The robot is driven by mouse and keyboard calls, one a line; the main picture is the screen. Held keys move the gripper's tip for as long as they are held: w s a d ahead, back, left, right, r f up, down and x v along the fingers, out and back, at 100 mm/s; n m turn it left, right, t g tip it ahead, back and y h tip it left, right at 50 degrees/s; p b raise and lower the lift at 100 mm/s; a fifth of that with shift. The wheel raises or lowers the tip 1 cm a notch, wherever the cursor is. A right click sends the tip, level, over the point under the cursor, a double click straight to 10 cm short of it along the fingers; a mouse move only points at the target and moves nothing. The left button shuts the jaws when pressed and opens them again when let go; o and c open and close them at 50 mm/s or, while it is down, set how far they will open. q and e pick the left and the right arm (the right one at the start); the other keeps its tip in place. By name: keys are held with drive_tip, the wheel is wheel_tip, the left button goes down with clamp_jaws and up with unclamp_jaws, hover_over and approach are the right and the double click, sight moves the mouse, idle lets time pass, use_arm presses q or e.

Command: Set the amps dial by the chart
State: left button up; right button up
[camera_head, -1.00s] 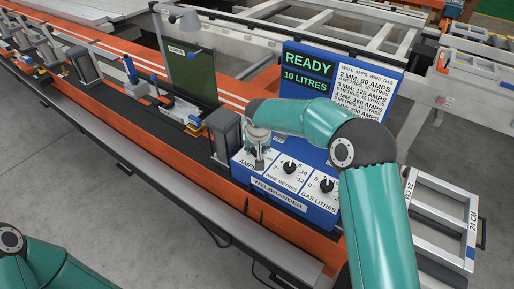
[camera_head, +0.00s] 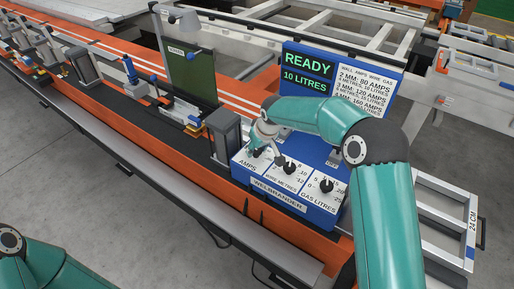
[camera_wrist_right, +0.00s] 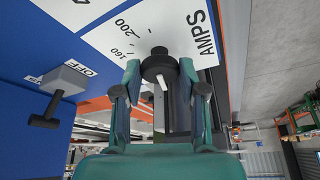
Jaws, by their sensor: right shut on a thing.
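The amps dial (camera_head: 256,152) is a black knob at the left end of the welder's sloped white panel. It also shows in the right wrist view (camera_wrist_right: 159,65), beside the marks 160 and 200. Where the dial points cannot be told. The chart (camera_head: 365,92) lists wall, amps, wire and gas, with 80, 120 and 160 amps readable. My right arm hides its lower part. My left gripper is out of view.
The blue welder (camera_head: 308,212) carries a wire dial (camera_head: 290,168), a gas dial (camera_head: 326,187) and a screen (camera_head: 308,73) reading READY, 10 LITRES. A switch (camera_wrist_right: 62,80) labelled OFF is near the gripper. A grey post (camera_head: 225,137) stands left of the welder.

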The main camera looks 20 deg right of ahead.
drive_tip(key=o, duration=1.1)
drive_tip(key=v, duration=1.2)
drive_tip(key=shift+f, duration=0.1)
